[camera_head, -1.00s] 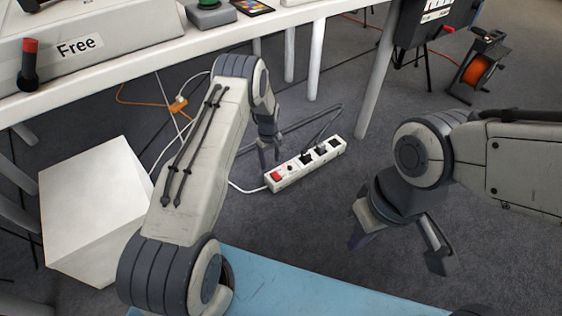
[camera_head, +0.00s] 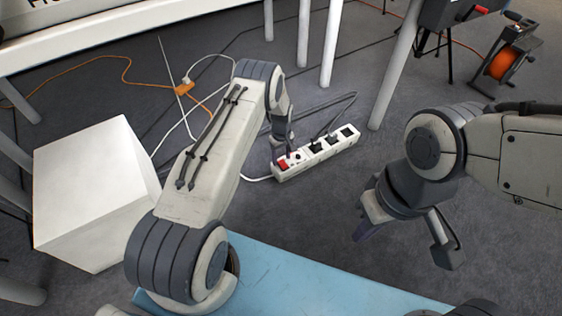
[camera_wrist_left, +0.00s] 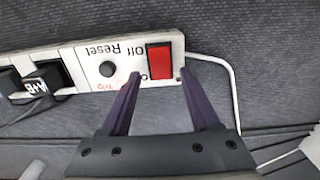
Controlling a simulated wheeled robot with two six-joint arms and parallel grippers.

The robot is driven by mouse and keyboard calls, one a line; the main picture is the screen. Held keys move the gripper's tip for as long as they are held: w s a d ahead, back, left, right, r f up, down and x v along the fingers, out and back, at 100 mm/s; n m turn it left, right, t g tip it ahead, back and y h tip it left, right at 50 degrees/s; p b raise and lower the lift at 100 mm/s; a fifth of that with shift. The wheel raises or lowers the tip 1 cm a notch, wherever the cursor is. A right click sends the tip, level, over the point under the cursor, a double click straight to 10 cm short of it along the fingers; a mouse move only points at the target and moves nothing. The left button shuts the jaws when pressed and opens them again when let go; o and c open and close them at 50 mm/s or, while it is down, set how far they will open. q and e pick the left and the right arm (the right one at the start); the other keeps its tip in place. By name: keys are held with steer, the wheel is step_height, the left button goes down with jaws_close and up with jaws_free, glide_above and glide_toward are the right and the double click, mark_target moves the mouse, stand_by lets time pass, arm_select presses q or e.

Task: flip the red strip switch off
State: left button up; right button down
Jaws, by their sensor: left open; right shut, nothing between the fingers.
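The white power strip (camera_head: 325,154) lies on the grey carpet, with the red switch (camera_head: 283,163) at its near left end. In the left wrist view the red switch (camera_wrist_left: 159,61) sits beside the printed "Off" and "Reset" labels, which appear upside down. I cannot tell which way the rocker is tilted. My left gripper (camera_head: 284,152) is over that end of the strip. It is open, and its purple fingers (camera_wrist_left: 160,76) stand either side of the switch's near edge; contact is unclear. My right gripper (camera_head: 366,230) is shut and empty, well to the right of the strip.
Black plugs (camera_head: 317,146) sit in the strip's sockets, and a black reset button (camera_wrist_left: 107,69) is beside the switch. A white box (camera_head: 90,190) stands at left. Table legs (camera_head: 330,45) rise behind. An orange cable reel (camera_head: 503,62) stands far right. Carpet right of the strip is clear.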

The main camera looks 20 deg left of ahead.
arm_select(q)
steer(key=shift+f, duration=0.3)
steer(key=shift+a, duration=0.1)
jaws_close()
steer(key=shift+s+r+y+p, duration=0.2)
steer(key=shift+r+y+p, duration=0.1)
steer(key=shift+p, duration=0.6)
steer(key=shift+f+t+y+p, duration=0.15)
steer(key=shift+t+y+p, duration=0.25)
steer(key=shift+t+p, duration=0.15)
jaws_free()
